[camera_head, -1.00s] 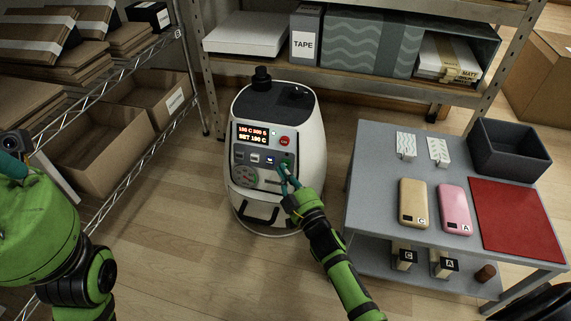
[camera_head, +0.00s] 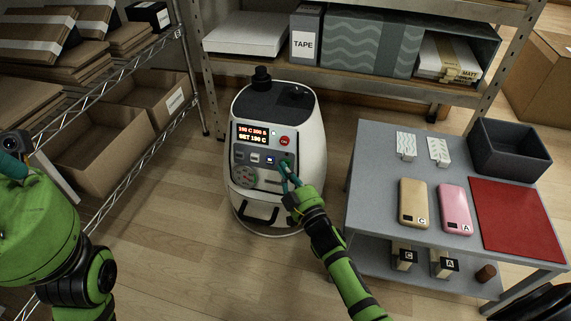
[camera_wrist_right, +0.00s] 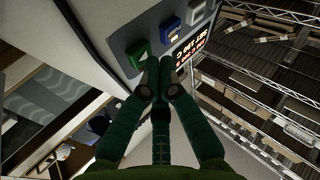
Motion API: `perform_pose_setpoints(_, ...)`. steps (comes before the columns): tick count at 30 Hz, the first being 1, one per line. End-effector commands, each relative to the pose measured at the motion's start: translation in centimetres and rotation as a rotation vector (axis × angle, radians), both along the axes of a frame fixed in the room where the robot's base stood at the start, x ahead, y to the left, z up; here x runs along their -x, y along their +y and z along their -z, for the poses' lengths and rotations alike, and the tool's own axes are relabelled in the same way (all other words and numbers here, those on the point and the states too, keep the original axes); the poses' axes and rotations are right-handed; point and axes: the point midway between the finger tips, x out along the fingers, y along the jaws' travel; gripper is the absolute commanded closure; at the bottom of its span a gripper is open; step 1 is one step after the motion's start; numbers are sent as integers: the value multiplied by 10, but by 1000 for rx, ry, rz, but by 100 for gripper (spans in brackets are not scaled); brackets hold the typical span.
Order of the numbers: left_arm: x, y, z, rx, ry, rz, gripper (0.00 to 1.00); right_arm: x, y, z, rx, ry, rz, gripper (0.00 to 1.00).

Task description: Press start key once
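The white press machine (camera_head: 290,130) stands on the floor, with a lit red and orange display (camera_head: 252,134) and a row of keys below it. The green key with a triangle mark (camera_wrist_right: 137,53) is at the row's right end in the head view, partly hidden there by my fingers. A blue key (camera_wrist_right: 171,31) is beside it. My right gripper (camera_head: 286,168) is at the panel by the green key. In the wrist view its fingertips (camera_wrist_right: 159,72) are together and empty, close below the keys; contact cannot be told.
A red round button (camera_head: 285,141) is above the keys, and a dial (camera_head: 244,176) is lower left. A grey table (camera_head: 375,190) with a gold phone (camera_head: 413,203), a pink phone (camera_head: 454,209) and a dark bin (camera_head: 509,150) stands at right. Shelves are behind and left.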

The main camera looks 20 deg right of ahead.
Motion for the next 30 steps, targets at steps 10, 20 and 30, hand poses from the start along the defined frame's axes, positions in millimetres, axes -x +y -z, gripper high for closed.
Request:
perform_pose_setpoints(10,0,0,1,0,1,0,100,-2,-1,1,0,0,0,100)
perform_pose_setpoints(20,0,0,2,0,1,0,100,-5,-3,2,0,0,0,100)
perform_pose_setpoints(30,0,0,3,0,1,0,100,-7,-5,2,0,0,0,100)
